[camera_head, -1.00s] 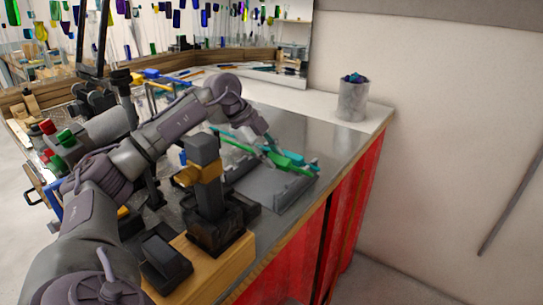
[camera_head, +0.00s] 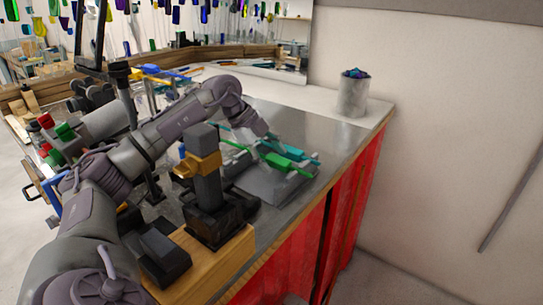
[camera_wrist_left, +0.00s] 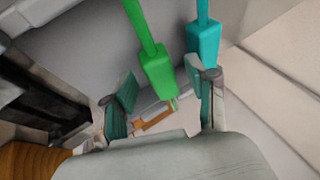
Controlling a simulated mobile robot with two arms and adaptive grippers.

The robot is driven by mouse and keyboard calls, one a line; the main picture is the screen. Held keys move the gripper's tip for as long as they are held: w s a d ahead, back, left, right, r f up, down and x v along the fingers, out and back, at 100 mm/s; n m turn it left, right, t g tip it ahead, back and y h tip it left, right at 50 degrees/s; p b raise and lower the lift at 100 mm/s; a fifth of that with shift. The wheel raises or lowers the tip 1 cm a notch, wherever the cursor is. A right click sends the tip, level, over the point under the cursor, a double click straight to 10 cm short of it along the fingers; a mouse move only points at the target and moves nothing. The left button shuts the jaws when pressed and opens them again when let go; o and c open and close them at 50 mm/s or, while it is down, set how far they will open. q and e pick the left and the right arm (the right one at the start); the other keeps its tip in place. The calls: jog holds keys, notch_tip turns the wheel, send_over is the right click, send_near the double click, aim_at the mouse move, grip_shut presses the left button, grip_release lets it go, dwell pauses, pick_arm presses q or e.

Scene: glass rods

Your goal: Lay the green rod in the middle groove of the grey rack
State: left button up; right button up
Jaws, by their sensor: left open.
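The green rod (camera_head: 284,161), with a thick green block on it, lies at the grey rack (camera_head: 268,187) near the bench's right edge. A teal rod lies just behind it and also has a block, seen in the left wrist view (camera_wrist_left: 203,42). I cannot tell which groove the green rod is in. My left gripper (camera_head: 270,138) is just above the rods. In the left wrist view its fingers (camera_wrist_left: 166,92) are apart, with the green block (camera_wrist_left: 158,72) just beyond the gap and the teal block close to the right finger. My right gripper is not in view.
A dark post with a yellow collar (camera_head: 197,165) stands left of the rack on a wooden block. A grey bin (camera_head: 353,95) stands at the back right. Metal bench top (camera_head: 310,135) is bare behind the rack. The red-sided bench edge is close on the right.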

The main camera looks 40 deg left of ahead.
pick_arm(q)
jog(key=v, duration=0.7)
jog(key=shift+r, duration=0.25)
jog(key=shift+s, duration=0.1)
